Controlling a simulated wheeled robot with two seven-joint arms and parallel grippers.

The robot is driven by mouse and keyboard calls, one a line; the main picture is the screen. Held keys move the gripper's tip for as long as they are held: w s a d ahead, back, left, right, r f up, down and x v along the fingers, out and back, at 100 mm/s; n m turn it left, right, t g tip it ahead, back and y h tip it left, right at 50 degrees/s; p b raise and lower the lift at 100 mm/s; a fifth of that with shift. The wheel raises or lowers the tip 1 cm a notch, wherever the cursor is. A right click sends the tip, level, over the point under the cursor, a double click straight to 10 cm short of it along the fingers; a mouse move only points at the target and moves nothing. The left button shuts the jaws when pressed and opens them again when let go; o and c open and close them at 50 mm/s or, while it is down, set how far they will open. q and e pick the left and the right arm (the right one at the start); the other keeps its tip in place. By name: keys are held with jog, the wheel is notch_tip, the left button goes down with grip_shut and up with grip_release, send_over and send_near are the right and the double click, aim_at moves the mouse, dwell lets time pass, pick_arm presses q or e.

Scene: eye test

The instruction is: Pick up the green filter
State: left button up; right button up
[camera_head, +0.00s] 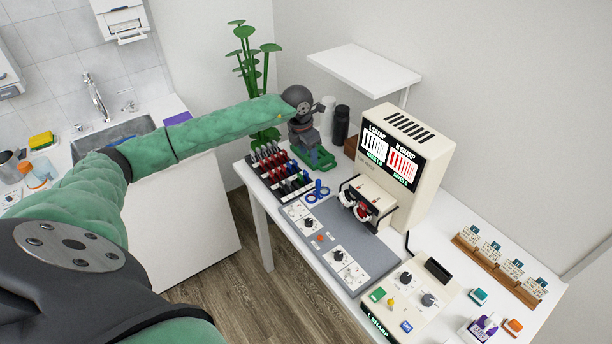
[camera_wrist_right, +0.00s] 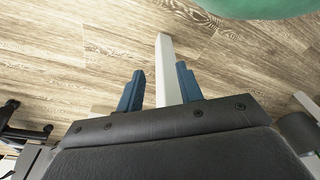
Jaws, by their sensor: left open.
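The green filter looks to be the small teal-green block (camera_head: 479,296) on the right part of the white table in the head view, near an orange block (camera_head: 513,326). My left arm reaches in from the left. Its gripper (camera_head: 312,160) is over the far end of the table, well away from the green block. It is open, its fingers hard to make out, and nothing shows in it. My right gripper (camera_wrist_right: 157,90) is in the right wrist view, its blue fingers apart and empty, with wooden floor and a pale leg beyond.
The white table holds a lens rack (camera_head: 275,170), a blue looped item (camera_head: 317,190), a grey panel (camera_head: 330,240), a tall cream machine (camera_head: 420,140), a control box (camera_head: 405,297), a purple-topped bottle (camera_head: 487,325) and a wooden card holder (camera_head: 492,272). A plant (camera_head: 247,60) stands behind.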

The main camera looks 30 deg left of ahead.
aim_at(300, 175)
pick_arm(q)
jog(key=s, duration=0.1)
jog(key=s+a, duration=0.1)
jog(key=g+y, duration=0.1)
jog(key=shift+s+a+r, duration=0.2)
jog(key=shift+s+r, duration=0.1)
jog(key=shift+s, duration=0.1)
jog(key=shift+a+f+g, duration=0.2)
jog(key=shift+f+g, duration=0.1)
jog(key=shift+f, duration=0.75)
jog(key=f, duration=0.2)
jog(key=f+b, duration=0.1)
jog(key=f, duration=0.2)
jog(key=shift+w+f+b, duration=0.25)
jog(key=shift+f+b, duration=0.05)
jog(key=shift+f, duration=0.25)
grip_shut()
pick_arm(e)
jog(key=r, duration=0.2)
jog(key=w+a+r, duration=0.1)
jog(key=shift+r, duration=0.25)
